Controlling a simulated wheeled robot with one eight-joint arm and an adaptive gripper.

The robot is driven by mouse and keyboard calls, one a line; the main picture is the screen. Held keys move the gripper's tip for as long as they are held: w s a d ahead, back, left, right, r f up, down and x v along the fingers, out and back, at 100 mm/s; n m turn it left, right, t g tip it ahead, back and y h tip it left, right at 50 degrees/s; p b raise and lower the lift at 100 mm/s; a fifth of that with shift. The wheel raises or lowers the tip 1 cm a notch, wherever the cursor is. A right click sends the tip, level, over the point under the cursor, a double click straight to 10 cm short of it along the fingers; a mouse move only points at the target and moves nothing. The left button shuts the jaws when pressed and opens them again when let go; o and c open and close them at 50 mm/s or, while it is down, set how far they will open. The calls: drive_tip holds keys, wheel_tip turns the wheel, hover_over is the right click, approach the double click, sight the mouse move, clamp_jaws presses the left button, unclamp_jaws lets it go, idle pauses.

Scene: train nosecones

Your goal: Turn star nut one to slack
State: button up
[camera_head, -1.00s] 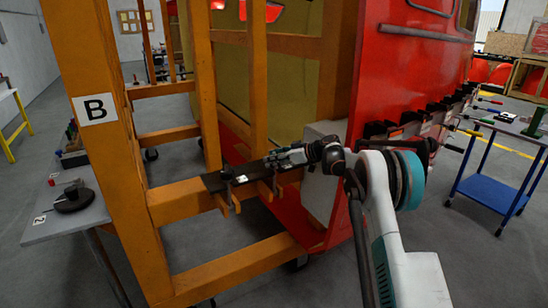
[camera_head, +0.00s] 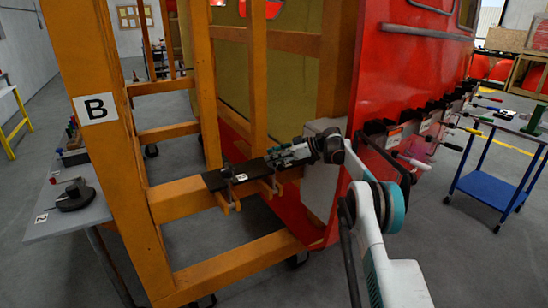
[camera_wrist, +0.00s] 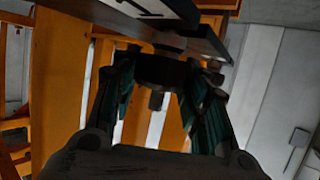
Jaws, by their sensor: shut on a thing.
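My gripper (camera_head: 272,160) is at a black bar (camera_head: 215,181) that lies along the orange frame's beam beside the red nosecone. In the wrist view my gripper (camera_wrist: 160,95) has its two green-padded fingers on either side of a dark, round knob-like nut (camera_wrist: 160,69) with a short stub pointing towards the camera. The fingers are shut on this nut, under a dark plate. I cannot read a number on it. In the head view the nut is too small or hidden to tell apart.
The orange frame post with sign B (camera_head: 95,109) stands at left. The red nosecone (camera_head: 410,80) has a row of clamps with coloured handles along its lower edge. A grey table (camera_head: 75,215) is at left, a blue cart (camera_head: 490,190) at right. Floor between nosecone and cart is clear.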

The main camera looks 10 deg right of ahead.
drive_tip(key=shift+f, duration=0.1)
drive_tip(key=o, duration=1.1)
wheel_tip(320, 180, up, 10)
drive_tip(key=shift+r, duration=0.1)
